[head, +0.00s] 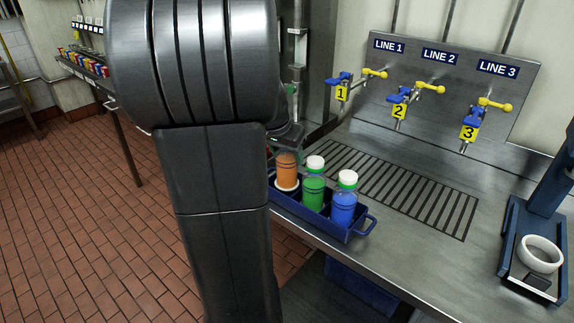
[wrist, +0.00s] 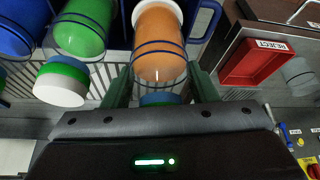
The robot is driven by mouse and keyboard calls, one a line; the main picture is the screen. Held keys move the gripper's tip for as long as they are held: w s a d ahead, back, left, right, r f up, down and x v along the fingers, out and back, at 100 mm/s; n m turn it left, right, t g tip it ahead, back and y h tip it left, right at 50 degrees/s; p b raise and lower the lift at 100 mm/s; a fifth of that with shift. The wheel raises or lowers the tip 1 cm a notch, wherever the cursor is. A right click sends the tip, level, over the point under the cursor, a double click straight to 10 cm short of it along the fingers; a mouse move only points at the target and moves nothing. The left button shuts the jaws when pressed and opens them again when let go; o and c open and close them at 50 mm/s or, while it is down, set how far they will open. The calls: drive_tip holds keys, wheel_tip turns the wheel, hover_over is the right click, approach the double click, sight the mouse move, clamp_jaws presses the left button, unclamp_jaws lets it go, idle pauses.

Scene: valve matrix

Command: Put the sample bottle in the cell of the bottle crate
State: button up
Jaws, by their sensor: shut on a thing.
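The sample bottle with orange contents (head: 286,166) stands upright at the left end of the blue bottle crate (head: 330,232). In the wrist view my gripper (wrist: 158,82) is shut on the orange bottle (wrist: 157,55), one green finger on each side near its top end. A white ring (head: 287,184) shows around its lower end; I cannot tell if it belongs to the bottle or the cell. Its cap is mostly hidden by my gripper. Whether its base touches the crate floor is not visible. In the head view my arm hides most of the gripper.
A green bottle (head: 313,190) and a blue bottle (head: 344,205), both white-capped, stand in the crate beside the orange one. A slotted drain (head: 400,190) lies behind, below the valve panel (head: 450,80). A red REJECT tray (wrist: 258,62) shows right in the wrist view.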

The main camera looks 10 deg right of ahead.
sight(287, 163)
drive_tip(key=shift+f, duration=1.45)
drive_tip(key=shift+f+b, duration=0.25)
drive_tip(key=shift+b, duration=0.05)
drive_tip(key=o, duration=0.8)
drive_tip(key=shift+o, duration=0.2)
drive_tip(key=shift+r, duration=0.2)
drive_tip(key=shift+r+p, duration=0.25)
drive_tip(key=shift+p, duration=0.05)
drive_tip(key=v, duration=1.1)
drive_tip(key=shift+s+r, duration=0.2)
drive_tip(key=shift+r, duration=0.1)
drive_tip(key=shift+a, duration=0.1)
